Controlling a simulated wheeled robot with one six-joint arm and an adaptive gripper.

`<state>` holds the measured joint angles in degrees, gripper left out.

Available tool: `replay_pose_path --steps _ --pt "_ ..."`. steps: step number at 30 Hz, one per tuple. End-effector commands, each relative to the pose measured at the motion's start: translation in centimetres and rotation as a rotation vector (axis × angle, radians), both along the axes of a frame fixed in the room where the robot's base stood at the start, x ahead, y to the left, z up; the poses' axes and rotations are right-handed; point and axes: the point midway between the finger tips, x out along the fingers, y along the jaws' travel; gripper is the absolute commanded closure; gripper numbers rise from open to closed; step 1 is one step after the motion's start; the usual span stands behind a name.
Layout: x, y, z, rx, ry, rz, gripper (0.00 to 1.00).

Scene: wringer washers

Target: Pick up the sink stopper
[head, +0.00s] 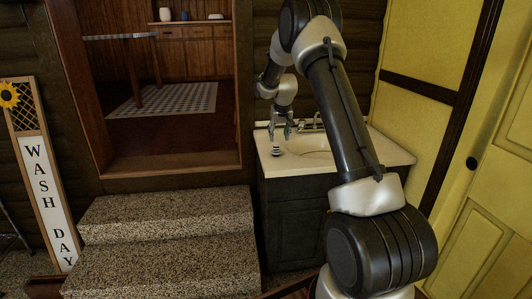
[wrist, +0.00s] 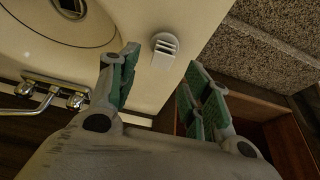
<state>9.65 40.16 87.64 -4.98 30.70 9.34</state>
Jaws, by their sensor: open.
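The sink stopper (wrist: 164,49) is a small pale grey piece with a round cap and slotted sides. It stands on the cream countertop (wrist: 190,20). In the head view the stopper (head: 276,152) is near the counter's left edge, left of the basin. My gripper (wrist: 160,88) is open, with its green-padded fingers apart and nothing between them. In the head view my gripper (head: 280,133) hangs just above and behind the stopper. In the wrist view the stopper lies beyond the fingertips, in line with the gap. I cannot tell the exact height between them.
The basin (head: 312,157) is sunk in the counter, with a faucet (wrist: 50,95) along its back edge. Speckled steps (head: 165,235) rise left of the dark cabinet (head: 295,228). A yellow door (head: 490,190) stands at right. A "WASH DAY" sign (head: 48,205) leans at left.

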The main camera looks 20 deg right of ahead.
Motion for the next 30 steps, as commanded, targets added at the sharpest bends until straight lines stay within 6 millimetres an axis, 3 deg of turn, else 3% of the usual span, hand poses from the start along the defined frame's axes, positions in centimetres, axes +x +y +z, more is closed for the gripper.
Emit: replay_pose_path --steps 16,25,26,30 --pt "3.0 -0.4 -6.5 0.005 -0.015 -0.015 0.52" --pt "3.3 -0.5 -7.2 0.005 -0.016 -0.014 0.52" --pt "3.3 -0.5 -7.2 0.005 -0.016 -0.014 0.54" --pt "3.3 -0.5 -7.2 0.005 -0.016 -0.014 0.79"
